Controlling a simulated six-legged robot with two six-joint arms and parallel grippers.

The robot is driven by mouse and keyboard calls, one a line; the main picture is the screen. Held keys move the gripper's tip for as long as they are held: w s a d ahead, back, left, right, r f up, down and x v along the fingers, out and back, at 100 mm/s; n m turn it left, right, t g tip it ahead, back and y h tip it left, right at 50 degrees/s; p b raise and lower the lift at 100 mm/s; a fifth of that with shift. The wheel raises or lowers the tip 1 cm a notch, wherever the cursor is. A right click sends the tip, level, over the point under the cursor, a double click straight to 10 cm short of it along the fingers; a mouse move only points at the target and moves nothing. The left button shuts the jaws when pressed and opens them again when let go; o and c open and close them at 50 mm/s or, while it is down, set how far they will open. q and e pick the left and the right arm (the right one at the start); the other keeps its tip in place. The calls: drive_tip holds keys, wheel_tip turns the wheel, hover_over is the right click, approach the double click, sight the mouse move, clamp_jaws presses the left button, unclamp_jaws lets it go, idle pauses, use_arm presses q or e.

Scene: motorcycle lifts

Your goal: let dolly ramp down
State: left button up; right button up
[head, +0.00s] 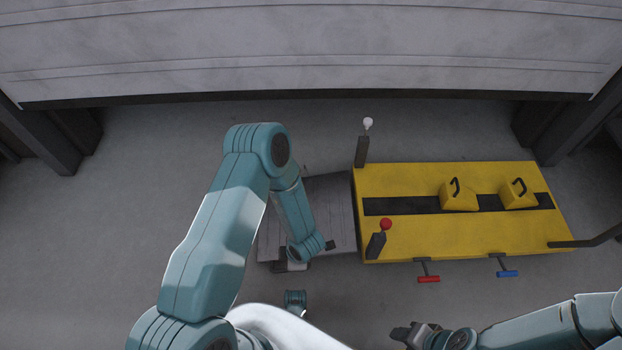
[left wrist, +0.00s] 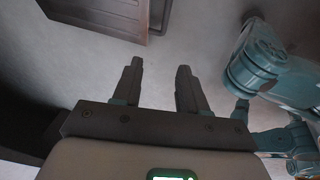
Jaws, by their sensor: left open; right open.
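The yellow dolly (head: 455,235) stands on the floor at the right of the head view. Its grey ramp (head: 335,200) reaches out from the dolly's left end, partly hidden by my left arm; its tilt is hard to judge. In the left wrist view a corner of the ramp (left wrist: 115,12) shows at the top left. My left gripper (left wrist: 158,75) is open and empty, with bare floor between its fingers, apart from the ramp's edge in that view. My right gripper (head: 400,334) is open and empty at the bottom of the head view, in front of the dolly.
A post with a red knob (head: 386,225) and one with a white knob (head: 368,124) stand at the dolly's ramp end. Two yellow chocks (head: 458,198) sit on top. A red pedal (head: 429,279) and a blue pedal (head: 507,273) stick out in front. Floor at left is clear.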

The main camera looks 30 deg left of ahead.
use_arm(q)
drive_tip(key=w+d+r+m+t+h, duration=0.1)
drive_tip(key=d+r+m+t+h, duration=0.15)
drive_tip(key=d+r+m, duration=0.4)
drive_tip(key=s+d+r+m+g+h, duration=0.2)
drive_tip(key=s+d+m+h, duration=0.3)
drive_tip(key=m, duration=1)
drive_tip(key=s+r, duration=0.1)
drive_tip(key=s, duration=0.2)
drive_tip(key=shift+d+r, duration=0.35)
drive_tip(key=shift+r, duration=0.05)
wheel_tip(320, 180, up, 27)
drive_tip(key=m+p, duration=0.1)
drive_tip(key=p, duration=2.6)
drive_tip(key=shift+r+g, duration=0.15)
drive_tip(key=shift+g, duration=0.2)
drive_tip(key=shift+s, duration=0.1)
